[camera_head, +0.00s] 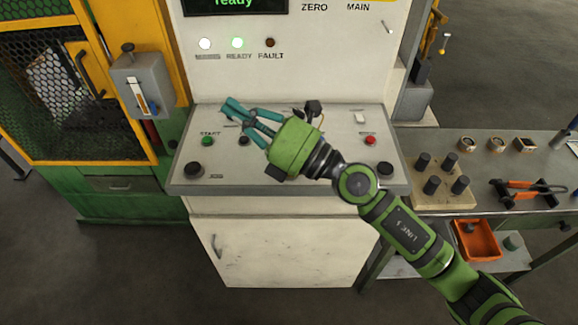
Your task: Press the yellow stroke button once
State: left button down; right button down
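The control panel (345,165) stands in the middle, its sloped top carrying several buttons. I cannot make out a yellow button; my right gripper and wrist cover the middle of the panel. My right gripper (237,115), green with teal fingers, hangs over the panel's left middle and points to the upper left. Nothing shows between its fingers, but their gap is unclear from this angle. A red button (370,140) is at the right. My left gripper is out of view.
Black knobs (193,169) sit at the panel's front corners. A green and yellow mesh cage (50,90) stands left. A side table (450,145) at right holds pegs and orange-handled pliers (525,190).

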notch_tip(320, 180, down, 9)
jog(key=w+a+n+g+h, duration=0.1)
jog(key=w+n+g+h, duration=0.1)
jog(key=n+g+h, duration=0.55)
jog(key=w+d+f+n+t+h, duration=0.3)
jog(key=w+d+f+t+h, duration=0.1)
jog(key=d, duration=0.5)
jog(key=w+t+h, duration=0.1)
jog(key=w+h, duration=0.1)
jog(key=w, duration=0.1)
jog(key=shift+w+d, duration=0.35)
jog(key=shift+w, duration=0.05)
jog(key=shift+f, duration=0.1)
